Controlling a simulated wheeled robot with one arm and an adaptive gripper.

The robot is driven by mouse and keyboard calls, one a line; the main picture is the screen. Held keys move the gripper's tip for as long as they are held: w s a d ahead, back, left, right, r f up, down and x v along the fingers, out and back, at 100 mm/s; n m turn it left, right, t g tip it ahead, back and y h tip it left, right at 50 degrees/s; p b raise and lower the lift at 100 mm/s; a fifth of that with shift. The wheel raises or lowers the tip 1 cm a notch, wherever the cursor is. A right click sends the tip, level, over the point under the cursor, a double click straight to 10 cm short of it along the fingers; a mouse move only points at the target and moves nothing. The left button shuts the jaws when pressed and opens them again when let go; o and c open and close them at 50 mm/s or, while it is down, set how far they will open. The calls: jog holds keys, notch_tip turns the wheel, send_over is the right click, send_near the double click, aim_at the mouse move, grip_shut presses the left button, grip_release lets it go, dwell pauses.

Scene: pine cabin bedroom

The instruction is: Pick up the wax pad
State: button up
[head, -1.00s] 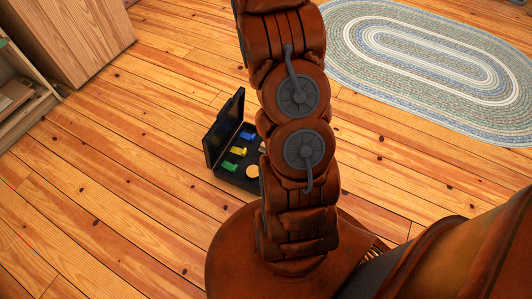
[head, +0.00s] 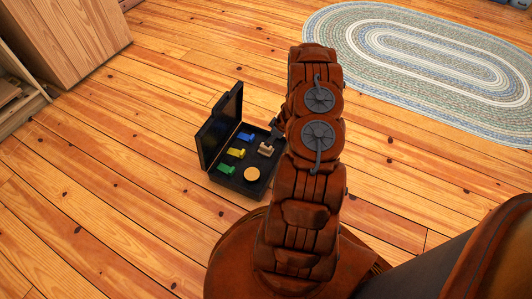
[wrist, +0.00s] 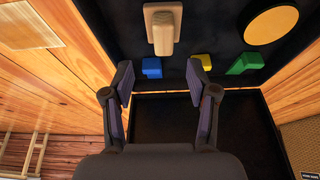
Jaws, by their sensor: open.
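An open black case (head: 262,186) lies on the floor left of my arm in the head view. A round tan-yellow disc (head: 252,174), likely the wax pad, lies flat near its front corner. It shows at the top right of the wrist view (wrist: 271,25). A tan block (head: 266,149) lies beside it, and blue, yellow and green pieces line the lid side. My gripper (wrist: 163,84) is open and empty, its fingertips near the blue (wrist: 151,67) and yellow (wrist: 204,62) pieces in the picture. In the head view my arm hides most of the gripper.
The case's raised lid (head: 219,125) stands on its left side. A wooden cabinet (head: 70,40) is at the upper left. An oval braided rug (head: 430,70) lies at the upper right. The plank floor around the case is clear.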

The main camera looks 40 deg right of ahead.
aim_at(266, 149)
jog(key=shift+a+f, duration=0.15)
jog(key=shift+f, duration=0.6)
jog(key=shift+b+x, duration=1.9)
jog(key=shift+x, duration=1.5)
jog(key=shift+a+r, duration=0.1)
grip_shut()
